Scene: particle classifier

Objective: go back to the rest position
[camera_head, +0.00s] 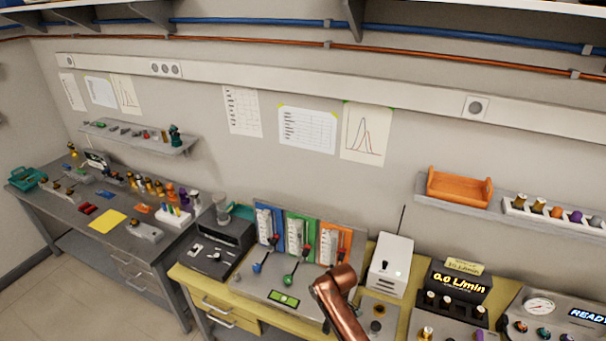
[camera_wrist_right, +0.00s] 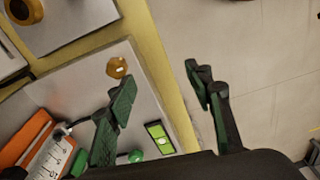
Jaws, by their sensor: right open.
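My right gripper (camera_wrist_right: 158,85) is open in the right wrist view, its two dark green fingers spread apart with nothing between them. It hangs over the front edge of the yellow bench (camera_wrist_right: 168,62), with floor showing beyond. A copper-coloured link of my arm (camera_head: 342,302) rises in the head view in front of the panel with blue, green and orange plates (camera_head: 302,238). The gripper itself does not show in the head view. My left gripper is in neither view.
Near the fingers are an amber knob (camera_wrist_right: 117,67), a green display (camera_wrist_right: 160,137) and a green knob (camera_wrist_right: 135,156). A white box with an antenna (camera_head: 391,265) and a flow meter (camera_head: 458,284) stand right of the arm link. Open floor (camera_wrist_right: 255,60) lies in front of the bench.

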